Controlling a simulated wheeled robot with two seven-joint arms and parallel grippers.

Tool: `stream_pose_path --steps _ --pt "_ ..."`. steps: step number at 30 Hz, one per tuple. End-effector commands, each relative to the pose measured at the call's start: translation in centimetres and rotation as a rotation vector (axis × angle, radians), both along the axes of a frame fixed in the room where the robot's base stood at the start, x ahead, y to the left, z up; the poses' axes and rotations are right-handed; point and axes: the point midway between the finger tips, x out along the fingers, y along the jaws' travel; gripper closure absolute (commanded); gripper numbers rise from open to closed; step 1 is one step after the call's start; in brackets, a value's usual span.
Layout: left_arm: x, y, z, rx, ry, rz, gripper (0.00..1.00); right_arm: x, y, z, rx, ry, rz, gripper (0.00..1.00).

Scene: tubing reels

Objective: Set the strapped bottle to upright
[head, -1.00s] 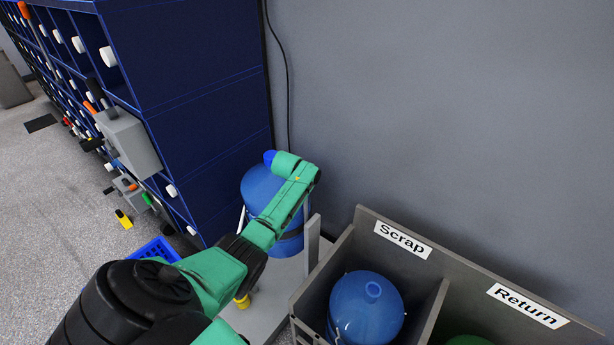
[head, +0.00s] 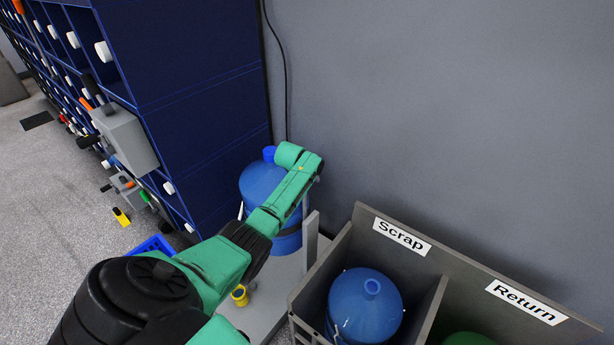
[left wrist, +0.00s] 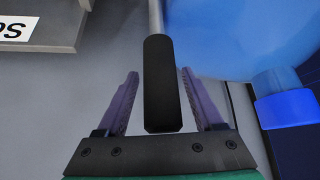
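The strapped bottle (head: 262,182) is blue with a blue cap (head: 269,153). It sits in a stand between the dark blue shelving and the scrap bin, partly hidden by my left arm. Its cap end points up and away in the head view; I cannot tell its exact tilt. The left wrist view shows its pale blue side (left wrist: 245,35) and cap (left wrist: 287,108) at the right. My left gripper (left wrist: 160,73) is open, its two purple fingers on either side of a black handle (left wrist: 161,85) on a grey rod, with gaps showing. My right gripper is out of view.
A grey bin (head: 437,290) labelled Scrap and Return stands at the right, with another blue bottle (head: 365,308) in its scrap side. Dark blue shelving (head: 200,75) stands at the left. A yellow piece (head: 239,296) is on the stand's grey base. A grey wall is behind.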

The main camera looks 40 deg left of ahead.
Motion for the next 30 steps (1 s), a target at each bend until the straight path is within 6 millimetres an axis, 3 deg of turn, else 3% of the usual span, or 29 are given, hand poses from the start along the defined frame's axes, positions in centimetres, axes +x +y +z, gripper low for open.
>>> stream_pose_path --steps 8,24,30 --pt "-1.1 -0.4 2.0 -0.001 -0.001 -0.001 0.31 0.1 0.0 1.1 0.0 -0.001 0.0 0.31" --pt "-7.2 -2.2 10.8 0.001 -0.001 -0.001 0.31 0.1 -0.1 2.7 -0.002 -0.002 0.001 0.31" --pt "-7.9 -2.4 11.8 0.0 0.001 -0.001 0.31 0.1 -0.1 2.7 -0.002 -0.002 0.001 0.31"
